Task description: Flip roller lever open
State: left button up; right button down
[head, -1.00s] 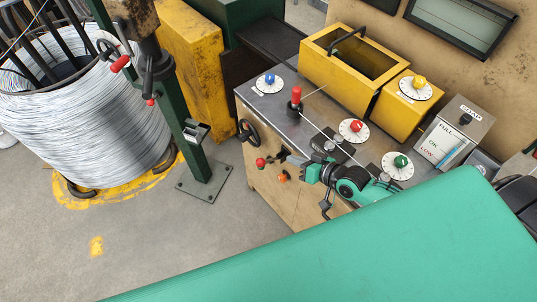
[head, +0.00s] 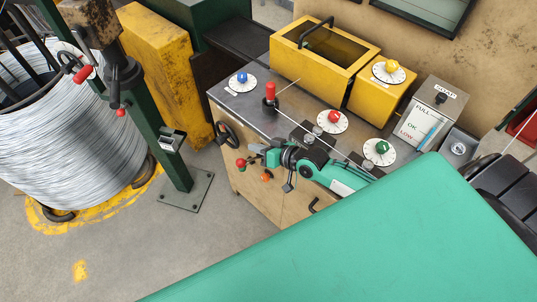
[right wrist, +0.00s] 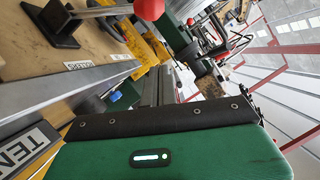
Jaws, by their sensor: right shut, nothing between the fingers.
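A red-handled lever (head: 270,92) stands upright on a dark base on the grey metal top of the wooden machine cabinet (head: 240,108). A thin wire runs from near it toward the right. Which part is the roller lever is not certain; small rollers (head: 318,130) sit beside the red dial. My right gripper (head: 254,151) is shut and empty at the cabinet's front edge, in front of and below the red-handled lever, and apart from it. In the right wrist view a red handle end (right wrist: 148,9) shows at the top; the fingertips cannot be made out there. My left gripper is not in view.
A yellow box (head: 325,58) with a handle stands behind the lever. Blue (head: 241,77), red (head: 333,117) and green (head: 382,147) dials sit around it. A handwheel (head: 228,134) and red knob (head: 240,163) are on the cabinet front. A wire coil (head: 75,140) stands left.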

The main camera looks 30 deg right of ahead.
aim_at(251, 159)
jog(key=a+f+b, duration=0.2)
jog(key=f, duration=0.1)
jog(key=w+f+b, duration=0.1)
jog(key=shift+a+f, duration=0.25)
jog(key=shift+a, duration=0.15)
jog(key=shift+a, duration=0.15)
